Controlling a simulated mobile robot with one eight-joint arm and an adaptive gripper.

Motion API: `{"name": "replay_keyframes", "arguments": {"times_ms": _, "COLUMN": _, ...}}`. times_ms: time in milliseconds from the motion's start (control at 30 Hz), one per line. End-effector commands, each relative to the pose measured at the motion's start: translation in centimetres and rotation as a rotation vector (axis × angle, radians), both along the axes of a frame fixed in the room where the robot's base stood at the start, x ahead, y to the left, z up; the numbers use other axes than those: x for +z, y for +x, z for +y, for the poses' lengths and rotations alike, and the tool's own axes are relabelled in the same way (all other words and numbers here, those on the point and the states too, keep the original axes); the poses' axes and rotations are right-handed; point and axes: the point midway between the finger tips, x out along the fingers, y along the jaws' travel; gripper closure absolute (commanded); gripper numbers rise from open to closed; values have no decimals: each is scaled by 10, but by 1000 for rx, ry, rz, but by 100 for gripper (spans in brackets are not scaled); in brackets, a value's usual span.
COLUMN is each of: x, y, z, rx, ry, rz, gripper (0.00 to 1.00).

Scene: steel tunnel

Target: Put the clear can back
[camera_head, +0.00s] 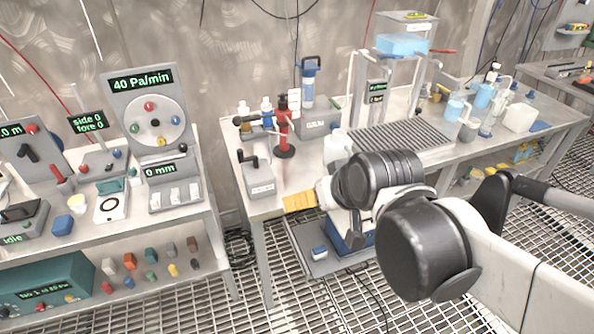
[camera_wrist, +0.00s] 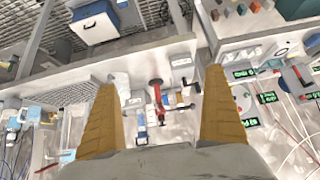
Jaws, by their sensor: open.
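A pale, translucent can (camera_head: 338,146) stands on the right bench, just right of a red stand. A whitish shape left of that stand in the wrist view (camera_wrist: 121,79) looks like the same can. A second whitish can (camera_head: 520,118) stands near the right end of that bench. I cannot tell which one is the clear can. My gripper (camera_wrist: 160,78) is open with nothing between its yellow fingers. In the head view its yellow finger (camera_head: 300,202) shows at the bench's front edge, left of and nearer than the first can; my wrist hides the rest.
The red stand (camera_head: 284,125), a grey crank box (camera_head: 258,176) and a blue-topped filter (camera_head: 309,80) crowd the bench's left part. A grey drain grid (camera_head: 400,136) lies to the right. A blue-and-white box (camera_wrist: 93,22) sits below the front edge. A gap separates the left bench (camera_head: 190,212).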

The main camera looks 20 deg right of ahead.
Motion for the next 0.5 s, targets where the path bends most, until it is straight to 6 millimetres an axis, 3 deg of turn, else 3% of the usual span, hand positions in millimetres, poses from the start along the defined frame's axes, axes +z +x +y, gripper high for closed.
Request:
{"name": "replay_keyframes", "arguments": {"times_ms": 33, "x": -1, "y": -19, "z": 5, "rx": 5, "ry": -6, "rz": 23, "gripper": 0}}
{"name": "replay_keyframes", "arguments": {"times_ms": 100, "x": -4, "y": -38, "z": 7, "rx": 2, "ry": -14, "rz": 49, "gripper": 0}}
{"name": "replay_keyframes", "arguments": {"times_ms": 200, "x": -6, "y": -55, "z": 9, "rx": -2, "ry": -21, "rz": 73, "gripper": 0}}
{"name": "replay_keyframes", "arguments": {"times_ms": 500, "x": -7, "y": -63, "z": 9, "rx": -6, "ry": -25, "rz": 85, "gripper": 0}}
